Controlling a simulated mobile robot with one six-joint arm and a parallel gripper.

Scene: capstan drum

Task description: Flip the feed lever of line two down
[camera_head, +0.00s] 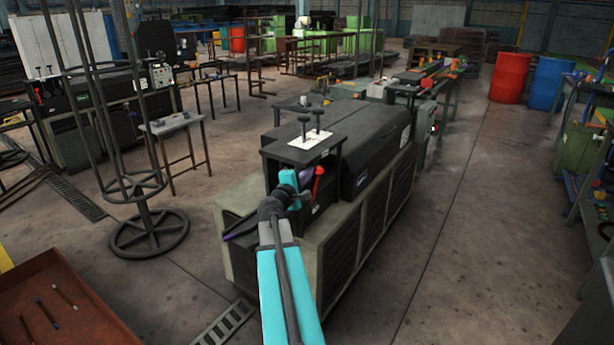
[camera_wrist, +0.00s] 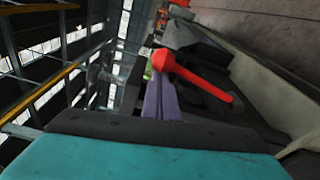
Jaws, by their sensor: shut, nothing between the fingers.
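A red lever with a ball knob (camera_head: 318,172) stands at the near end of the black machine in the middle of the head view, knob at the top. It also shows in the wrist view (camera_wrist: 200,80), its shaft running from the knob down to the right. My gripper (camera_head: 306,174) is just left of the knob, with its purple fingers shut and empty. In the wrist view the fingers (camera_wrist: 160,101) point toward the knob and appear close to it; I cannot tell if they touch. No label for line two is readable.
A small dark stand with a white plate and two black knobs (camera_head: 316,140) rises above the lever. A dark purple piece (camera_head: 240,228) lies at the machine's left corner. A round metal rack (camera_head: 150,232) stands left. The floor to the right is open.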

